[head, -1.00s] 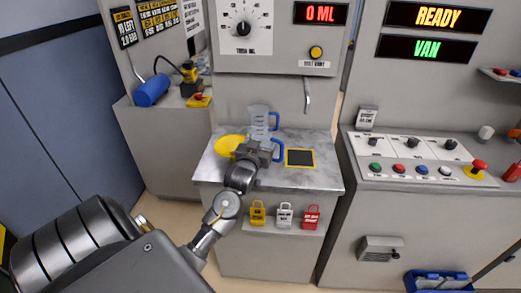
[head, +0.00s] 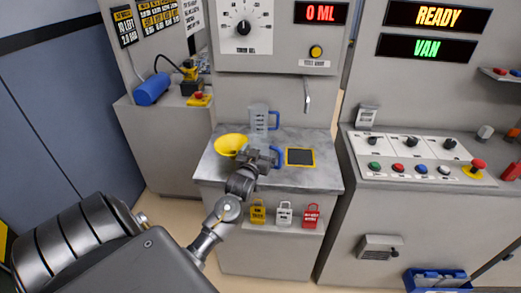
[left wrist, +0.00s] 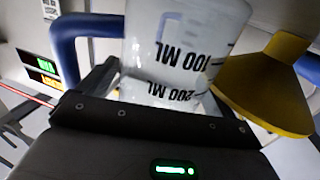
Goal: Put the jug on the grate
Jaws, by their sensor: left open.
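The grate (head: 300,157) is a dark square with a yellow border on the right of the grey counter. My left gripper (head: 262,158) is open over the counter, left of the grate. A blue handle (head: 276,157) shows just beyond it; the gripper hides the rest of that jug in the head view. In the left wrist view a clear jug (left wrist: 180,45) with ML marks and a blue handle (left wrist: 75,40) is close in front of the gripper. Finger contact cannot be told. A second clear jug (head: 258,118) with a blue handle stands farther back. My right gripper is not in view.
A yellow funnel (head: 231,145) lies left of the gripper and is close beside the jug in the left wrist view (left wrist: 265,85). A spout (head: 307,94) hangs above the back of the counter. Padlocks (head: 284,213) hang on the counter's front.

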